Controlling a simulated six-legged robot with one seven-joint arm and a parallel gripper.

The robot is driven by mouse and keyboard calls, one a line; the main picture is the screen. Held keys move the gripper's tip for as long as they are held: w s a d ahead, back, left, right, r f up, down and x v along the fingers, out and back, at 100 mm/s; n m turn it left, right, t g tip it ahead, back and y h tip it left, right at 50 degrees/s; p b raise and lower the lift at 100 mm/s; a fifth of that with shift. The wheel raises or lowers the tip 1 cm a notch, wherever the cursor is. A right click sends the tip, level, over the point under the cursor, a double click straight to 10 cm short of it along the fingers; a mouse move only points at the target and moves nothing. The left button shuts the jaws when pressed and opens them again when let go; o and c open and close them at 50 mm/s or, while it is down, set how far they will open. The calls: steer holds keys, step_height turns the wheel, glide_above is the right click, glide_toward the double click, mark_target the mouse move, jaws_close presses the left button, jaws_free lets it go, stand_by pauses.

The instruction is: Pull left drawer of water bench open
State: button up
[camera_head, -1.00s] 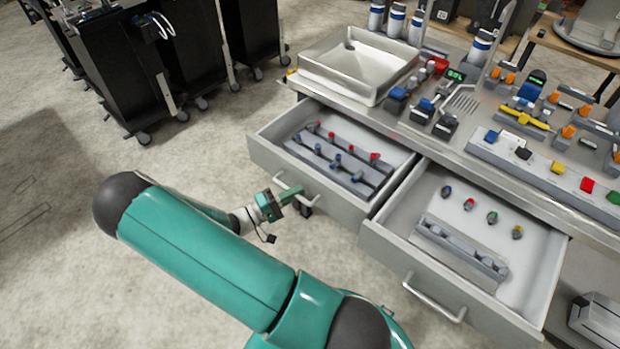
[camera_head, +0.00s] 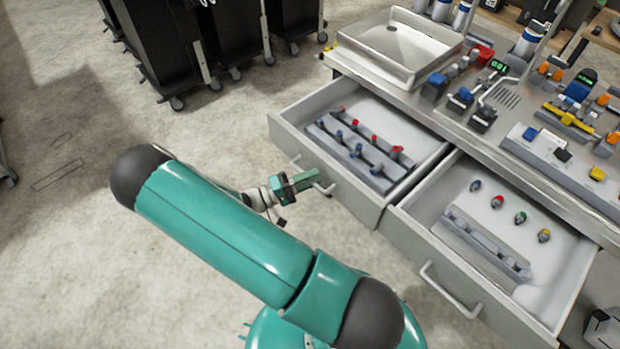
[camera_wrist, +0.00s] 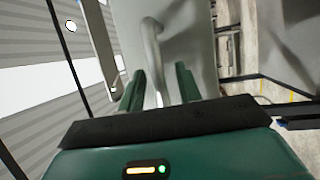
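The water bench (camera_head: 440,85) has its left drawer (camera_head: 362,206) standing well out, with its inside showing. The drawer's bar handle (camera_head: 327,190) is on the front face and also shows in the wrist view (camera_wrist: 151,48). My gripper (camera_head: 312,180) is at this handle. In the wrist view its two green fingers (camera_wrist: 160,88) stand apart, one on each side of the bar, with gaps visible beside it. The far fingertips' contact is unclear.
The right drawer (camera_head: 500,320) also stands open beside the left one, with its own handle (camera_head: 448,290). Racks with red and blue knobs lie in the left drawer. Black wheeled cabinets (camera_head: 160,45) stand at the back left.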

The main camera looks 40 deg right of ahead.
steer(key=v, duration=1.4)
steer(key=shift+s, duration=0.1)
steer(key=s+a+r+n+t+y, duration=0.1)
steer(key=s+r+t+y, duration=0.3)
steer(key=r, duration=0.7)
steer(key=s+a+r+n+t+y, duration=0.2)
steer(key=s+r+t+y, duration=0.2)
steer(key=r+y, duration=0.4)
steer(key=s+a+r+n+t+y, duration=0.1)
steer(key=s+r+y, duration=0.5)
steer(key=r, duration=0.8)
steer(key=a+t+y, duration=0.1)
steer(key=t, duration=0.1)
steer(key=shift+t, duration=0.4)
